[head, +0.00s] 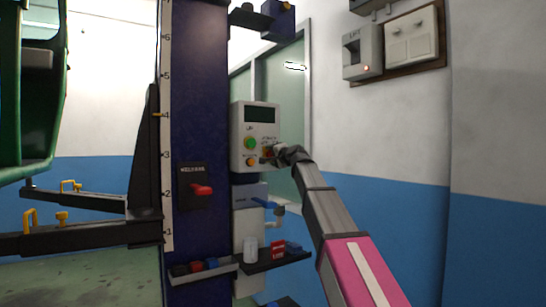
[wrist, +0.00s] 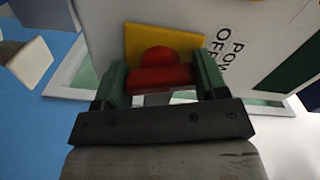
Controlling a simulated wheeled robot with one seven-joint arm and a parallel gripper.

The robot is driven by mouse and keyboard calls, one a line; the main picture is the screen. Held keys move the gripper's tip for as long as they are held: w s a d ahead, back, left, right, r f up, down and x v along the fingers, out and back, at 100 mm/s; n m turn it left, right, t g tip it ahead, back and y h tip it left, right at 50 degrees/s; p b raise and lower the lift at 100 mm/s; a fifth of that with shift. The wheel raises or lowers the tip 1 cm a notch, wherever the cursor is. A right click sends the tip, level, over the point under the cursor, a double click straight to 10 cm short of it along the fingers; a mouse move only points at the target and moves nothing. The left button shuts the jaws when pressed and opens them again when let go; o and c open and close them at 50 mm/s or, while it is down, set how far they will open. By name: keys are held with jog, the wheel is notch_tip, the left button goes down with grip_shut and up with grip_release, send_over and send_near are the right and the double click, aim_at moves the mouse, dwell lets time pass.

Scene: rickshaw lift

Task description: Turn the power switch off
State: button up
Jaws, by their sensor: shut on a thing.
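The power switch is a red rotary knob on a yellow plate, seen close up in the wrist view (wrist: 160,76) beside a partly visible "POWER OFF" label (wrist: 225,45). It sits on the grey control box (head: 238,135) on the blue lift column, low on the box's right side. My gripper (head: 272,154) reaches it from the right. In the wrist view its two green fingers (wrist: 160,82) stand on either side of the knob, shut on it. In the head view the knob is mostly hidden by my gripper. The knob's exact turn angle is hard to tell.
A green button (head: 250,143) and an orange button (head: 250,162) lie just left of the knob. A shelf (head: 275,262) with small items is below. A wall switch box (head: 362,55) hangs upper right.

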jog(key=shift+n, duration=1.8)
jog(key=o, duration=0.9)
jog(key=shift+o, duration=0.2)
jog(key=shift+s+d, duration=0.1)
jog(key=shift+s, duration=0.05)
jog(key=v, duration=1)
jog(key=shift+s+d, duration=0.2)
jog(key=shift+s, duration=0.05)
jog(key=shift+f, duration=0.15)
